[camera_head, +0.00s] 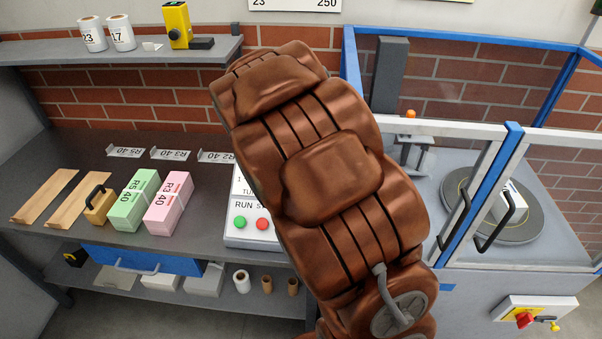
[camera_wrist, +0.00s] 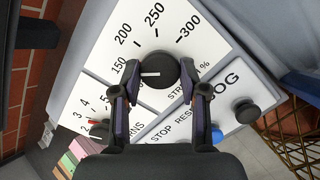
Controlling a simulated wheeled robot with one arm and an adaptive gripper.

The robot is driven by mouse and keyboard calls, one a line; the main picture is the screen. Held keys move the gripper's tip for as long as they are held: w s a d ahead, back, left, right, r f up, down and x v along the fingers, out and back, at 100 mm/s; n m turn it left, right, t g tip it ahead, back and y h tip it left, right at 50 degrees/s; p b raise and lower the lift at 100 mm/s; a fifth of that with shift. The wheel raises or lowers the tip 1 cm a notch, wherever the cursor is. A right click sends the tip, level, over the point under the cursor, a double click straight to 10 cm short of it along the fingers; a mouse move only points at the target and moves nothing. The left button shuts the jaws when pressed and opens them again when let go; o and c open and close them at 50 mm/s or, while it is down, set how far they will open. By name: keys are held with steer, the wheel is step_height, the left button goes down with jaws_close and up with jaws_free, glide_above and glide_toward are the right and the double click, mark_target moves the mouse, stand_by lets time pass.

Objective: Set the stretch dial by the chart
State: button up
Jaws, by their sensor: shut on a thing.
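The black stretch dial (camera_wrist: 158,69) sits on a white panel (camera_wrist: 90,100) in the wrist view, inside a printed scale of 150, 200, 250 and 300 %. Its white pointer line points left in the picture, near the 150 mark. My gripper (camera_wrist: 159,78) is shut on the dial, one finger on each side. In the head view my brown-covered arm hides the dial and most of the panel (camera_head: 240,238). The chart (camera_head: 294,4) shows only its bottom edge at the top of the head view, with 23 and 250 readable.
A turns dial (camera_wrist: 99,131) with a red pointer is beside the stretch dial. A black knob (camera_wrist: 247,111) is at the right. Rolls marked 23 (camera_head: 92,35) and 17 (camera_head: 121,33) stand on the shelf. A blue-framed enclosure (camera_head: 350,70) holds a turntable (camera_head: 520,225).

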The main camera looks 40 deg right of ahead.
steer(key=shift+n, duration=0.4)
steer(key=o, duration=1.1)
steer(key=shift+v, duration=5.95)
